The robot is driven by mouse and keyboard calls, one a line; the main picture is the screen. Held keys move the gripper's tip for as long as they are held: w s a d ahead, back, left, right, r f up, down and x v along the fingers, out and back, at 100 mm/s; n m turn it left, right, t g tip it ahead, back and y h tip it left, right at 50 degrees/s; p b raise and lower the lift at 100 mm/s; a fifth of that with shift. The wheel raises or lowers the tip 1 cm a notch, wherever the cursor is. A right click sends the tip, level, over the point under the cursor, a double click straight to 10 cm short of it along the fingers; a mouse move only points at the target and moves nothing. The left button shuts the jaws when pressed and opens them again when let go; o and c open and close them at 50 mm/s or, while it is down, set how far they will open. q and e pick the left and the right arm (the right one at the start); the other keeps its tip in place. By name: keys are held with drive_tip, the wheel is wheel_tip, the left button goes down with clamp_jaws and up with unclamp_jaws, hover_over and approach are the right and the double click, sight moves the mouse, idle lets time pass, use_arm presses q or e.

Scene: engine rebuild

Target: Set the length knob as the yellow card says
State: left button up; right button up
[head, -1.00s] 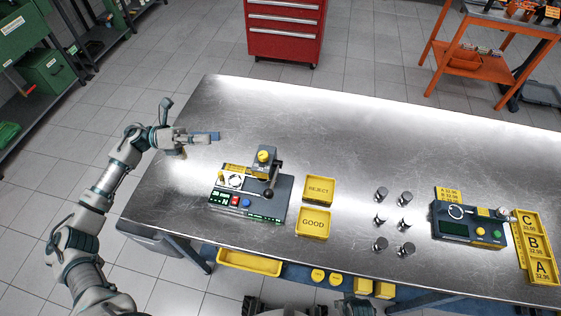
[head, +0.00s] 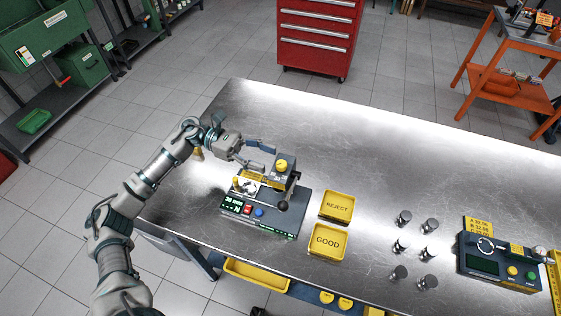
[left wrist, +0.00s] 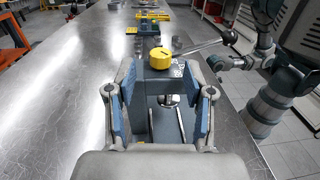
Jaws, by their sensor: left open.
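A dark bench device (head: 265,212) stands near the left end of the steel table, with red and blue buttons on its front. A white dial (head: 246,187) with a small yellow part sits at its left, and a yellow card (head: 252,175) stands behind the dial, its writing too small to read. A grey head with a yellow knob (head: 281,165) on top and a ball-ended lever (head: 283,205) rises at its right. My left gripper (head: 265,158) is open and empty, just behind and left of this head. In the left wrist view, the yellow knob (left wrist: 161,60) shows beyond the open fingers (left wrist: 160,92).
Yellow REJECT (head: 337,206) and GOOD (head: 327,241) trays lie right of the device. Several metal cylinders (head: 400,247) and a second device (head: 500,263) with its own card (head: 478,226) stand further right. The table behind is clear. Part of my right arm (left wrist: 275,100) shows in the left wrist view.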

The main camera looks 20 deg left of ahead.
sight(277, 162)
use_arm(q)
drive_tip(key=d, duration=0.4)
drive_tip(key=shift+s+d, duration=0.3)
drive_tip(key=shift+d, duration=0.4)
use_arm(e)
drive_tip(key=shift+x, duration=0.85)
use_arm(q)
drive_tip(key=shift+a, duration=0.1)
use_arm(e)
drive_tip(key=shift+a, duration=0.1)
use_arm(q)
clamp_jaws()
use_arm(e)
drive_tip(key=shift+s, duration=0.1)
